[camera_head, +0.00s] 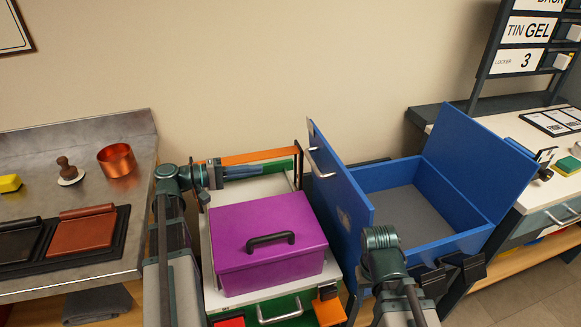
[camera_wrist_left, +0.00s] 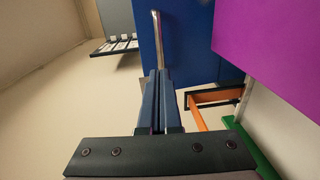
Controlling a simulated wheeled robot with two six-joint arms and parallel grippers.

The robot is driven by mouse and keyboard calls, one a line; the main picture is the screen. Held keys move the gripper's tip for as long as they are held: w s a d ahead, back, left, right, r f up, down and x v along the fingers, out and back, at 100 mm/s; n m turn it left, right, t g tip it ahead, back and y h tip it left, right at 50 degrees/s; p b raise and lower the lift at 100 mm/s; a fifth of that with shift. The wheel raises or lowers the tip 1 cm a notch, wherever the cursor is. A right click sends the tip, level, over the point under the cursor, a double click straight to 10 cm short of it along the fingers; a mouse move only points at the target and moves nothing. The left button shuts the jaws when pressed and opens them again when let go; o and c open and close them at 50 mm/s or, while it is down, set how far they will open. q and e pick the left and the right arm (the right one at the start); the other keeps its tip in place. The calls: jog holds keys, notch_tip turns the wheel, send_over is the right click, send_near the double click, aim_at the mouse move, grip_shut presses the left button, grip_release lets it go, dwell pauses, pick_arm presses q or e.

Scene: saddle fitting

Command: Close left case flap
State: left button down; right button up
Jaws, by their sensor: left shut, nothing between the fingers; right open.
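The blue case (camera_head: 467,243) stands open with a grey floor inside. Its left flap (camera_head: 352,192) stands up steeply at the case's left side, with a metal handle (camera_head: 320,163) near its top. My left gripper (camera_head: 262,171) is shut and empty, left of the flap and behind the purple box, pointing toward the flap. In the left wrist view its fingers (camera_wrist_left: 158,85) point at the blue flap (camera_wrist_left: 193,40), close to the handle (camera_wrist_left: 157,35) in the picture; contact cannot be told. My right gripper (camera_head: 453,273) is open and empty at the case's front.
The right flap (camera_head: 478,160) also stands open, tilted outward. A purple box (camera_head: 265,235) with a black handle sits on the white-topped unit left of the case, below my left gripper. An orange bar (camera_head: 245,156) runs behind it. A metal counter (camera_head: 60,145) is further left.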

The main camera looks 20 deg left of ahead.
pick_arm(q)
jog(key=b+x, duration=0.1)
jog(key=x, duration=1.3)
